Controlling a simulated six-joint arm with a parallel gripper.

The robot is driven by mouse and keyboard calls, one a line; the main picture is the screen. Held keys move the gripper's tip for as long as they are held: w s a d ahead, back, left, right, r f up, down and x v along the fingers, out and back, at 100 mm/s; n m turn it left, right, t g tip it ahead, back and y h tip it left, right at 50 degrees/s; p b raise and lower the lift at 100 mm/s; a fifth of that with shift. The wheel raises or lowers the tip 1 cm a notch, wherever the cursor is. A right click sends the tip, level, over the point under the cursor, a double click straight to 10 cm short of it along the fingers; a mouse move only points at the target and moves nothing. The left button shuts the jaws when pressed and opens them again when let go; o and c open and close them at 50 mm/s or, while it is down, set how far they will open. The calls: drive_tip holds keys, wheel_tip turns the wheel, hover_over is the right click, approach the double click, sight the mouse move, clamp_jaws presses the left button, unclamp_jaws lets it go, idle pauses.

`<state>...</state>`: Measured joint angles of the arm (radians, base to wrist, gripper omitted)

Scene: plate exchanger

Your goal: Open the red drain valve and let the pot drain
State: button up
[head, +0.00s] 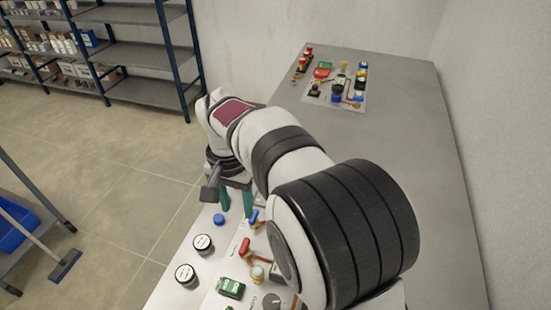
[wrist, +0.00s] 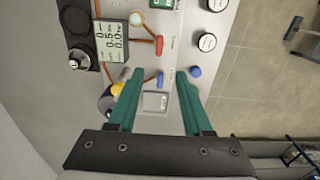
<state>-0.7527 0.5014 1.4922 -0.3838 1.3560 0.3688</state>
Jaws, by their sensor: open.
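The red valve handle (head: 245,247) stands on the near panel, at the end of an orange-brown pipe. In the wrist view the red handle (wrist: 159,45) lies just beyond my fingertips. A blue valve handle (head: 254,217) is beside it; in the wrist view the blue handle (wrist: 160,78) appears between the fingertips. My gripper (head: 237,211) has two teal fingers spread apart with nothing held; it also shows in the wrist view (wrist: 160,73). It is above the panel, and its exact height is unclear. I cannot identify the pot with certainty.
Two round gauges (head: 203,243) and a blue cap (head: 219,220) sit on the bench's left side. Another panel (head: 349,101) lies at the bench's far end.

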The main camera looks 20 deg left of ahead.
sight(244, 245)
wheel_tip(244, 245, down, 15)
drive_tip(key=shift+f, duration=0.15)
clamp_jaws()
